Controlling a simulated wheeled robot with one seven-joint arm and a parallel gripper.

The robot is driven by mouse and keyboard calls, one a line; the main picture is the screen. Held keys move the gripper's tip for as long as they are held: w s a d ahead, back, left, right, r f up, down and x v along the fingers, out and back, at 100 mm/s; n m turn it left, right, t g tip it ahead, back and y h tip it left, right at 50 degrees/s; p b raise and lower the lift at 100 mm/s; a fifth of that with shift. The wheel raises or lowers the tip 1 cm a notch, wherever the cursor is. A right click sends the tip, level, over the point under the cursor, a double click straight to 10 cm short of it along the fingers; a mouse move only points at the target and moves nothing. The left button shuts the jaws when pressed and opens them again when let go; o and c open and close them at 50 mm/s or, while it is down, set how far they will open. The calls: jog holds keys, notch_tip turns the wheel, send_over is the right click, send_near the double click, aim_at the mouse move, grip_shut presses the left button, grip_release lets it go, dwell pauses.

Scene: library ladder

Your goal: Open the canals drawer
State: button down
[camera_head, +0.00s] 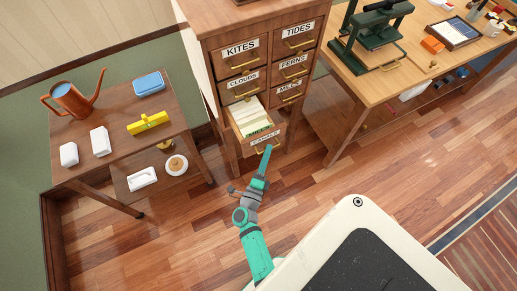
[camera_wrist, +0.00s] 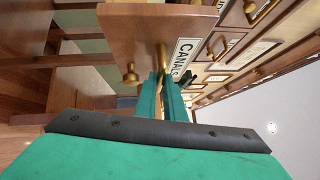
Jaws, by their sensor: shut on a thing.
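The canals drawer (camera_head: 249,147) is the lowest visible drawer in the left column of the wooden card cabinet (camera_head: 203,45). It stands pulled out, with pale cards (camera_head: 250,118) showing inside. In the wrist view its wooden front (camera_wrist: 128,30) carries the white CANALS label (camera_wrist: 184,55). My gripper (camera_head: 267,149) is at the drawer front; in the wrist view its teal fingers (camera_wrist: 162,82) are shut on the brass handle (camera_wrist: 163,55). The fingers hide part of the handle. A brass knob (camera_wrist: 130,75) also shows beside the handle in the wrist view.
Shut drawers marked KITES (camera_head: 241,60), CLOUDS (camera_head: 243,82), TIDES (camera_head: 295,40) and FERNS (camera_head: 293,68) are above and beside. A small table (camera_head: 117,174) with a watering can (camera_head: 72,98) stands left, a workbench (camera_head: 370,92) right. Wooden floor (camera_head: 200,240) is clear before the cabinet.

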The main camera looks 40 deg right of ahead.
dwell(0.3)
jog(key=c, duration=1.8)
grip_release()
jog(key=shift+c, duration=0.2)
jog(key=shift+a, duration=0.1)
jog(key=v, duration=1)
jog(key=shift+s+a, duration=0.3)
jog(key=s+a+r+n+t+y, duration=0.2)
jog(key=s+a+r+n+y, duration=0.2)
jog(key=a+n, duration=0.4)
jog(key=s+a+r+n+t+y, duration=0.2)
jog(key=s+a+r+n+y, duration=0.3)
jog(key=n, duration=0.8)
jog(key=s+a+r+n+t+y, duration=0.2)
jog(key=s+a+r+n+y, duration=0.2)
jog(key=a+r+n+y, duration=0.3)
jog(key=a+n+y, duration=0.1)
jog(key=a+n, duration=0.3)
jog(key=shift+s, duration=0.2)
